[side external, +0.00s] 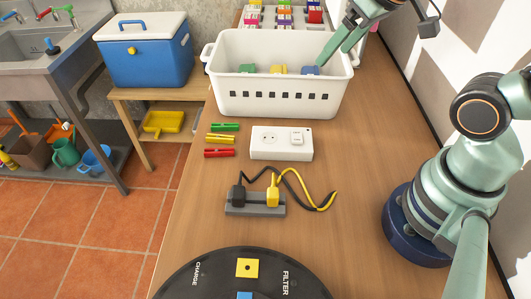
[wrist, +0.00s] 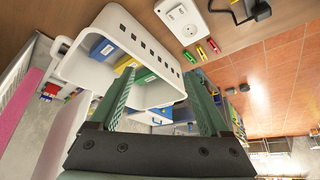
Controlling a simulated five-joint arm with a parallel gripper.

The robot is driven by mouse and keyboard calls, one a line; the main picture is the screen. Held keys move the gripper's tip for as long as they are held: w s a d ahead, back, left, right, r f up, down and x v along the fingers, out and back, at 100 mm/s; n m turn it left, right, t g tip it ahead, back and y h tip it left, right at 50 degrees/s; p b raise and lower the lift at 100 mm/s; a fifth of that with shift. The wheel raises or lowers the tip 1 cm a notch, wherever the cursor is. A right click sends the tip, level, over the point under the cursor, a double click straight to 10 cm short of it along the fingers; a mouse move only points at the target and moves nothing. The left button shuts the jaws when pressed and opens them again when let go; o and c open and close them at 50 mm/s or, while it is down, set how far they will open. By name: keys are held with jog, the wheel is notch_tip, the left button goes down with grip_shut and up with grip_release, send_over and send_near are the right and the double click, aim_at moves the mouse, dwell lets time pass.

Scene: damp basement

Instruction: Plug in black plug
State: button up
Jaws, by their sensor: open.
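The black plug (side external: 238,196) stands upright in a grey holder (side external: 252,210), left of the yellow plug (side external: 272,196). A dark cable runs from it. The white outlet block (side external: 282,152), with a round socket and a switch, lies behind the holder on the wooden bench. It also shows in the wrist view (wrist: 184,22), with the black plug (wrist: 261,13) at the top right edge. My gripper (side external: 337,42) is open and empty, over the right side of the white basket, far from the plug. Both fingers show in the wrist view (wrist: 158,80).
The white basket (side external: 275,105) holds blue, yellow and green pieces. Green, yellow and red clips (side external: 219,153) lie left of the outlet block. A black round device (side external: 205,275) is at the front. Bare bench lies right of the outlet block. A blue cooler (side external: 145,60) stands at left.

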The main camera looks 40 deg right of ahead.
jog(key=w+a+f+n+g+y, duration=0.1)
jog(key=w+a+f+n+g, duration=0.1)
jog(key=a, duration=0.4)
jog(key=w+a+f+n+g, duration=0.1)
jog(key=a+f+n, duration=0.15)
jog(key=a, duration=0.35)
jog(key=n+g+h, duration=0.1)
jog(key=n+g, duration=0.2)
jog(key=n, duration=0.1)
send_over(237, 191)
notch_tip(237, 191, down, 6)
jog(key=shift+d+f, duration=0.15)
jog(key=shift+f, duration=0.05)
jog(key=shift+f, duration=3.45)
jog(key=shift+f, duration=0.1)
notch_tip(237, 191, down, 5)
